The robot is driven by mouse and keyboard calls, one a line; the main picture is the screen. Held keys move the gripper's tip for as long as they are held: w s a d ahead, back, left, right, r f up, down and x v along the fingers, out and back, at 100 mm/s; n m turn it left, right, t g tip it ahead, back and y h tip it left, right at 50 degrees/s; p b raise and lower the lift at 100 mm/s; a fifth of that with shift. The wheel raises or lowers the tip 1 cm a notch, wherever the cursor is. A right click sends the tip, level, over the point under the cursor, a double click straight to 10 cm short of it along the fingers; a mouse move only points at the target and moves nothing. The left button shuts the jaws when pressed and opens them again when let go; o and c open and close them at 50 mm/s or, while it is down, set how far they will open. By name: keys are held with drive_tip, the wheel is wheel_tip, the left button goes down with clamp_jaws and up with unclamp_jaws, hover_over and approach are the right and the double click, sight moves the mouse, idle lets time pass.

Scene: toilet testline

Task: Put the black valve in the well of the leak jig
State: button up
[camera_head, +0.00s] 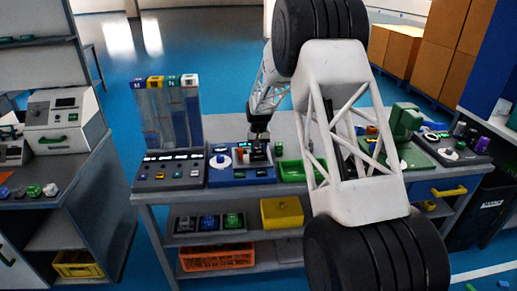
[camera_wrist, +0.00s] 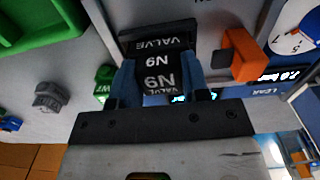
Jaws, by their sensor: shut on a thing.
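My gripper (camera_wrist: 162,88) is shut on the black valve (camera_wrist: 160,80), which carries white "VALVE N9" lettering and sits between the two blue fingers in the wrist view. A wider black part lettered "VALVE" lies just beyond it; I cannot tell whether it belongs to the valve. In the head view, my gripper (camera_head: 259,136) is over the right part of the blue leak jig (camera_head: 240,178), and the valve is too small to make out clearly. The jig's white dial and blue "LEAK" panel (camera_wrist: 283,91) show at the wrist view's right. The well is not clearly visible.
An orange block (camera_wrist: 246,55) stands close right of the valve. A green tray (camera_head: 291,172) is right of the jig, with a grey knob (camera_wrist: 50,97) and small green block (camera_wrist: 103,91) on the bench. A console with clear tubes (camera_head: 168,115) stands left.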

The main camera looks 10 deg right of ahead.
drive_tip(key=shift+f, duration=0.2)
idle(0.5)
drive_tip(key=o, duration=1.1)
drive_tip(key=shift+r, duration=3.85)
